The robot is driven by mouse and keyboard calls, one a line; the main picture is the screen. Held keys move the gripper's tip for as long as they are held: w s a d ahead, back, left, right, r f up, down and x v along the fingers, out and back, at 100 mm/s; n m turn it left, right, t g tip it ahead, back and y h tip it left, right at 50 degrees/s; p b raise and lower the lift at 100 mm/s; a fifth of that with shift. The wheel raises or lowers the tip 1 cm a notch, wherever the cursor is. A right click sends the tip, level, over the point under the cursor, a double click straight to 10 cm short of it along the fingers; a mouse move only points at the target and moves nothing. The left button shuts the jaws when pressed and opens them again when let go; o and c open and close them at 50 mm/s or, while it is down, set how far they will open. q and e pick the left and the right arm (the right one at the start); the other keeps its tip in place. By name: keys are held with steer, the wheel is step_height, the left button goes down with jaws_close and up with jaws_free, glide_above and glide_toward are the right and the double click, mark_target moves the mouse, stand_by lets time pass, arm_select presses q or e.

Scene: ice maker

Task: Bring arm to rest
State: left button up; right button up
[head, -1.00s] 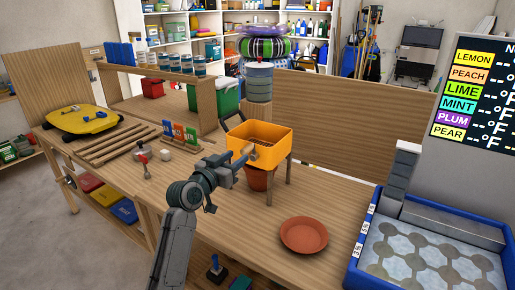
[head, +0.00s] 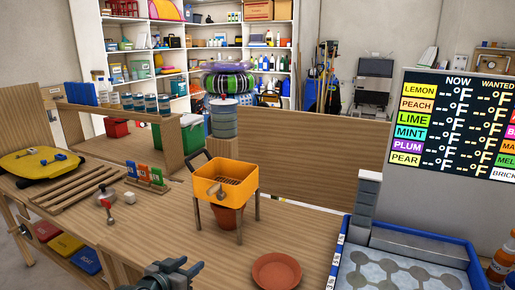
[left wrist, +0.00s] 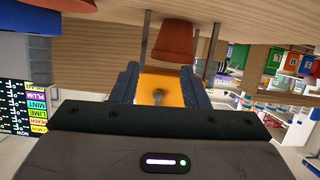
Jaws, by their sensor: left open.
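My left gripper (head: 178,272) is at the bottom edge of the head view, low in front of the workbench. In the left wrist view its two fingers (left wrist: 160,88) stand apart with nothing held between them. That view is upside down, and the orange ice-maker box (left wrist: 162,87) shows beyond the fingers. My right gripper is not in view.
A terracotta saucer (head: 276,272) lies on the bench near the gripper. A blue-edged tray (head: 335,270) with a patterned floor is at the right.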

arm_select(q)
steer(key=s+a+f+n+g+y, duration=0.1)
steer(key=s+a+f+g+y, duration=0.15)
steer(key=s+f, duration=0.55)
steer(key=s+a+f+g+y, duration=0.1)
steer(key=s+f+g, duration=0.3)
steer(key=s, duration=0.7)
steer(key=s+a+f+n+g+y, duration=0.1)
steer(key=s+a+f+g, duration=0.1)
steer(key=s, duration=0.6)
steer(key=s+a+f+g+y, duration=0.1)
steer(key=s+a+y, duration=0.1)
steer(key=s, duration=0.7)
step_height(320, 180, down, 31)
steer(key=a+g, duration=0.1)
steer(key=a, duration=0.2)
steer(key=s+f+n+g, duration=0.1)
steer(key=s+f, duration=1.5)
steer(key=f, duration=0.2)
steer(key=shift+s+a+h, duration=0.3)
steer(key=shift+s+h, duration=0.05)
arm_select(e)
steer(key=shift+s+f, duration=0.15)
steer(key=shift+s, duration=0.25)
